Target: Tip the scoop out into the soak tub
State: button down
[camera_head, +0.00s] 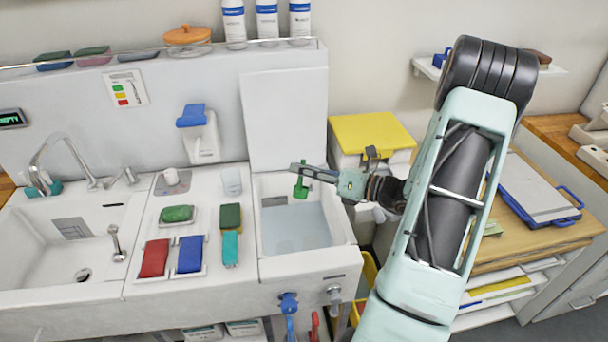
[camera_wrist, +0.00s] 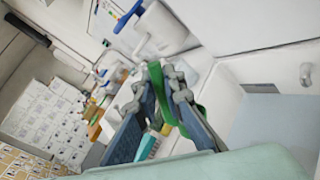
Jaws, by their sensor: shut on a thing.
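My gripper (camera_head: 305,172) reaches in from the right, over the back part of the soak tub (camera_head: 311,262). It is shut on a green scoop (camera_head: 301,190), which hangs below the fingers above the tub's water. In the wrist view, the green scoop (camera_wrist: 157,92) shows between the fingers (camera_wrist: 165,75). The tub is a white basin holding clear, pale bluish water, and part of it shows at the right of the wrist view (camera_wrist: 235,75). The scoop's bowl and any contents cannot be made out.
Left of the tub, a counter carries a red block (camera_head: 154,258), a blue block (camera_head: 190,254), a green brush (camera_head: 176,213) and other items. A sink (camera_head: 60,250) lies further left. A white panel (camera_head: 286,118) stands behind the tub. A yellow-lidded box (camera_head: 370,132) stands behind my gripper.

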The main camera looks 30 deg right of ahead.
jog(key=shift+s+a+n+b, duration=0.5)
jog(key=shift+n+b, duration=0.3)
jog(key=shift+b, duration=0.45)
jog(key=shift+s+a+n+t+b, duration=0.3)
jog(key=shift+s+a+n+b, duration=0.3)
jog(key=shift+n+b, duration=0.7)
jog(key=shift+s+a+n+t+b, duration=0.3)
jog(key=shift+s+a+n+b, duration=0.45)
jog(key=shift+b, duration=0.9)
jog(key=shift+w+d, duration=0.15)
jog(key=shift+w, duration=0.05)
